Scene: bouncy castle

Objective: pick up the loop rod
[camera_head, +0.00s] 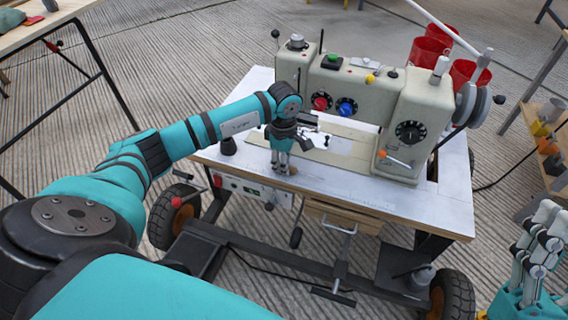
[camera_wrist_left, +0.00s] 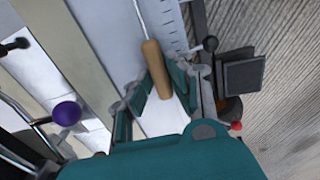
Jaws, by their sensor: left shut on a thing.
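The loop rod (camera_wrist_left: 157,68) has a tan, wood-coloured rounded handle with a thin pale shaft running from its far end in the left wrist view. My left gripper (camera_wrist_left: 160,92) is shut on this handle, with a finger on each side of it. In the head view my left gripper (camera_head: 280,166) is low over the left part of the white sewing table (camera_head: 450,210), pointing down. It hides most of the rod there. My right gripper (camera_head: 535,243) is at the lower right edge, away from the table, and its finger opening is unclear.
A large cream sewing machine (camera_head: 345,92) stands on the table just behind and right of my left gripper. Red bins (camera_head: 430,52) stand behind. The table's front right surface is clear.

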